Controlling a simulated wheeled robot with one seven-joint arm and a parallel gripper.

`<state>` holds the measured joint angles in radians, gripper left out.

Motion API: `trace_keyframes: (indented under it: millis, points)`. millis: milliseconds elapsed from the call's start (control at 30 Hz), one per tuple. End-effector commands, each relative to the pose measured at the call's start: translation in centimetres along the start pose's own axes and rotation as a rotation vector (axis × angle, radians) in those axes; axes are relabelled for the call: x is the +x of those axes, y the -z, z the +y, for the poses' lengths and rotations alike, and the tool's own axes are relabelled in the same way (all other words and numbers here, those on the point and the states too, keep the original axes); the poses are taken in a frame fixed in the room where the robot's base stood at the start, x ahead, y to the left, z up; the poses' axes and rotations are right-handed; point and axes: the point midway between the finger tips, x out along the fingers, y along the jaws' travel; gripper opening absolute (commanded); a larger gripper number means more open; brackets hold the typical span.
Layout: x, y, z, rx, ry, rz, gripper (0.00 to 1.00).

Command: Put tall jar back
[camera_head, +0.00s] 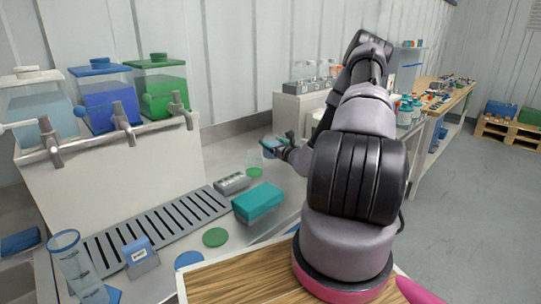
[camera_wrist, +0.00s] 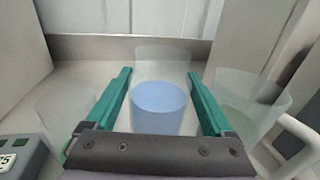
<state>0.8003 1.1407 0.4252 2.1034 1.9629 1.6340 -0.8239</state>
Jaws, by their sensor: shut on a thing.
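My gripper (camera_wrist: 161,75) has its teal fingers on either side of a blue jar (camera_wrist: 158,110) and is shut on it. A clear jar wall (camera_wrist: 163,60) shows just behind the blue; I cannot tell whether it is the same jar. In the head view my gripper (camera_head: 278,146) is far out over the counter, with the bluish jar small and partly hidden by it. A tall clear jar (camera_head: 75,265) with a blue rim stands at the lower left, apart from my gripper.
Clear vessels stand close on the left (camera_wrist: 65,115) and right (camera_wrist: 252,105). A teal box (camera_head: 258,202), a grey device (camera_head: 233,184), a green disc (camera_head: 215,237) and a blue disc (camera_head: 188,260) lie on the counter. Tanks with taps (camera_head: 108,95) stand at the left.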

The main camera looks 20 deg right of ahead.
Motion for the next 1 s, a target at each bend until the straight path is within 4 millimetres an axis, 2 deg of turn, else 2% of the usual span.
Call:
trace_keyframes:
  millis: [367, 767, 800, 1000]
  points:
    - [0.0, 4.4, 0.0, 0.002, 0.0, -0.002, 0.03]
    - [0.0, 4.9, 0.0, 0.0, -0.001, -0.002, 0.03]
    - [0.0, 4.9, 0.0, 0.0, 0.0, -0.001, 0.98]
    - [0.0, 4.8, 0.0, 0.0, 0.0, -0.001, 1.0]
